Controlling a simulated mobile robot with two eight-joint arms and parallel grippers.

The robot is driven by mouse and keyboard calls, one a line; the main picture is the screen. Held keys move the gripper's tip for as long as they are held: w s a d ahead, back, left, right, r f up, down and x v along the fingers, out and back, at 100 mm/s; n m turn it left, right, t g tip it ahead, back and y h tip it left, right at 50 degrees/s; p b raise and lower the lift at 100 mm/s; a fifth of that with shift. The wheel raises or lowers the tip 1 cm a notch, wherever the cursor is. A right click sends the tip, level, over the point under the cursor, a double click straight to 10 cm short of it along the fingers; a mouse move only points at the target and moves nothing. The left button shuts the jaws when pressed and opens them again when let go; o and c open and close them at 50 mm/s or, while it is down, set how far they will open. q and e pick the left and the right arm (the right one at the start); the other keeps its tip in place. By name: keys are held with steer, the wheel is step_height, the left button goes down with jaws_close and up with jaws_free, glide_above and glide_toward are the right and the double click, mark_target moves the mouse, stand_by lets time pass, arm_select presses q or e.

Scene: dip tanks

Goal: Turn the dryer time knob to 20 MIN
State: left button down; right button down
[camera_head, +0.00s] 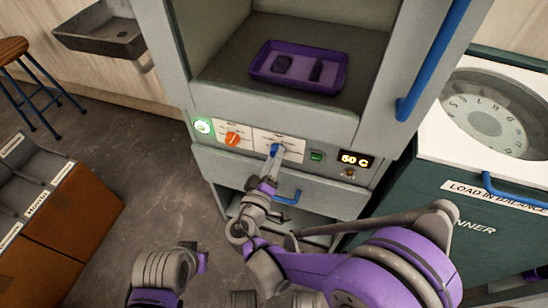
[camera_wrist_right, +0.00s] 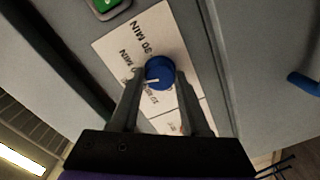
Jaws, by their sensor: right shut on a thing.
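The blue time knob (camera_head: 275,150) sits on a white label plate on the dryer's front panel. My right gripper (camera_head: 271,164) reaches up to it from below and is shut on it. In the right wrist view the knob (camera_wrist_right: 159,69) is between the two fingers. Its white pointer line points left in that view, toward a label ending in "MIN" whose number I cannot read clearly. A "30 MIN" label shows above the knob there. Part of my left arm shows at the lower left of the head view, without its fingers.
A green button (camera_head: 316,156) and "60 C" display (camera_head: 355,160) are right. A purple tray (camera_head: 298,86) sits inside the dryer. A blue handle (camera_head: 288,198) is below.

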steer(key=shift+m, duration=1)
steer(key=shift+c, duration=1.9)
jaws_free()
steer(key=shift+w, duration=0.1)
steer(key=v, duration=1.1)
steer(key=shift+p, duration=0.45)
steer(key=shift+d, duration=0.1)
